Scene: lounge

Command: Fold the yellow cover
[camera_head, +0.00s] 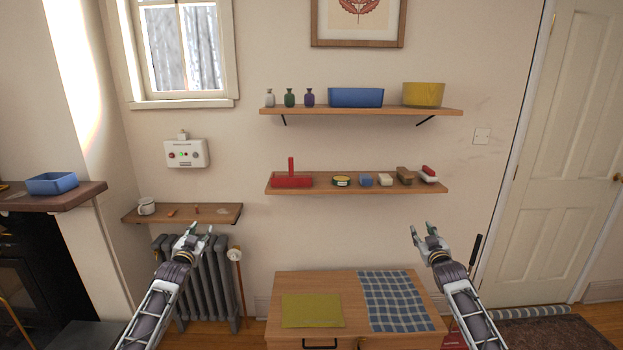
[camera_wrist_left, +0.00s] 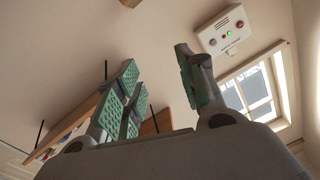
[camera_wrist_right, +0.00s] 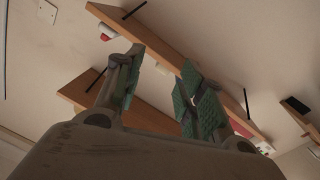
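The yellow cover (camera_head: 312,310) lies flat, as a rectangle, on the left part of the wooden cabinet top (camera_head: 342,282). My left gripper (camera_head: 193,234) is raised in front of the radiator, up and to the left of the cover. It is open and empty; its green-padded fingers stand apart in the left wrist view (camera_wrist_left: 155,85). My right gripper (camera_head: 427,232) is raised above the right side of the cabinet. It is also open and empty, with fingers apart in the right wrist view (camera_wrist_right: 160,85). Neither gripper touches the cover.
A blue checked cloth (camera_head: 397,300) lies on the cabinet, right of the cover. A radiator (camera_head: 205,285) and a small shelf with a mug (camera_head: 147,206) are at left.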

